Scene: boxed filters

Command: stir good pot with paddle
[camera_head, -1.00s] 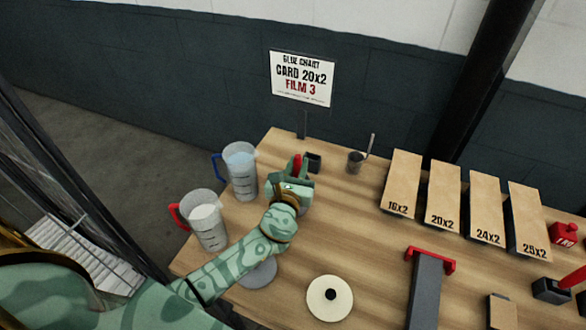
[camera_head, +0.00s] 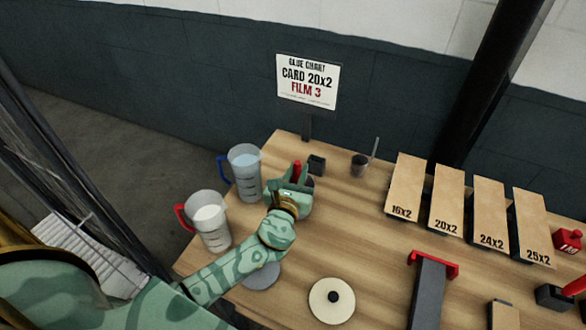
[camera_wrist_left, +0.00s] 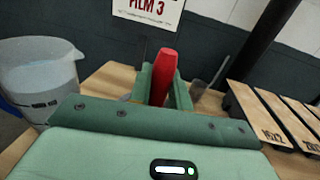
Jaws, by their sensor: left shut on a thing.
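My left gripper (camera_head: 296,181) is shut on a red handle (camera_head: 297,169), which I take to be the paddle's. The handle stands upright between the fingers and also shows in the left wrist view (camera_wrist_left: 164,75). The paddle's lower end is hidden by the gripper. My right gripper is not in view.
A blue-handled jug (camera_head: 245,172) and a red-handled jug (camera_head: 209,220) stand left of the gripper. A small dark box (camera_head: 316,165) is close behind it. Numbered boards (camera_head: 404,185) line the right.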

